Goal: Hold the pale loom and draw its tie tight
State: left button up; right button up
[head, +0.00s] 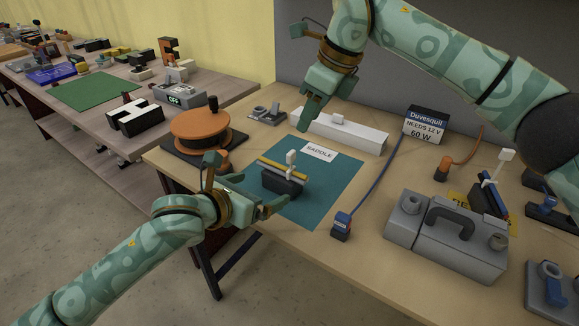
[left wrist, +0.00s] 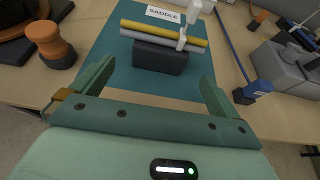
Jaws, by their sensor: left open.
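The pale loom, a grey and a yellow strand side by side (head: 281,168), lies across a dark saddle block (head: 281,182) on a teal mat. It also shows in the left wrist view (left wrist: 165,36). A white tie (head: 291,158) stands up around it near its right part; I cannot tell how tight it is. My left gripper (head: 248,184) is open and empty, with its fingers apart on the near side of the block, not touching it; the wrist view shows the gap (left wrist: 157,74). My right gripper (head: 290,80) looks open and empty, above and behind the mat.
An orange spool (head: 200,130) stands left of the mat. A white bar-shaped box (head: 340,131) lies behind it. A blue connector (head: 341,224) with its cable lies to the right, before a grey case (head: 440,245). Another, dark loom with a white tie (head: 492,195) stands far right.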

aim_at(286, 178)
pick_arm(q)
jog(key=x, duration=1.1)
jog(key=shift+w+d, duration=0.25)
jog(key=c, duration=1.1)
jog(key=shift+o, duration=0.7)
jog(key=shift+c, duration=0.3)
